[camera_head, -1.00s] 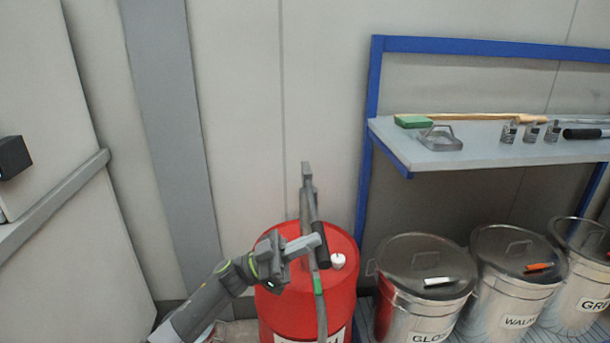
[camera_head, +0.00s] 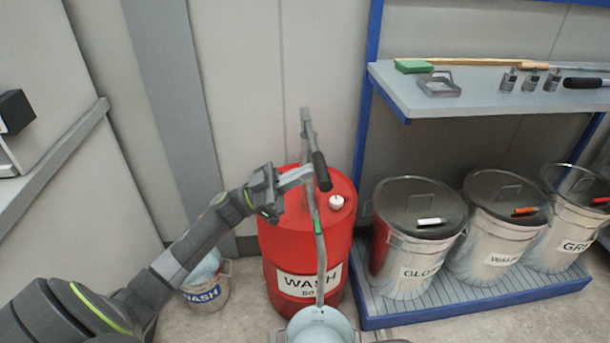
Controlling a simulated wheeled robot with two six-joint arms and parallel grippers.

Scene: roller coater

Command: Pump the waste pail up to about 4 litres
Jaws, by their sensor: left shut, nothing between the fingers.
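The red drum (camera_head: 288,243) stands at centre, with a label that begins "WASH". A grey hand pump (camera_head: 305,123) rises from its top, with a black lever grip (camera_head: 321,172) pointing toward me. A hose (camera_head: 319,255) with a green band runs down into a pale round vessel (camera_head: 318,328) at the bottom edge, partly cut off. Another pail (camera_head: 208,287), apparently labelled "WASH", stands behind my left arm. My left gripper (camera_head: 303,177) is shut and empty, its fingertips beside the black grip; I cannot tell if they touch. My right gripper is not in view.
Several lidded metal bins (camera_head: 405,260) stand on a blue-edged rack base (camera_head: 470,306) to the right. Above them a grey shelf (camera_head: 480,96) carries brushes and small tins. A white cap (camera_head: 336,202) sits on the drum top. A wall is close behind the drum.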

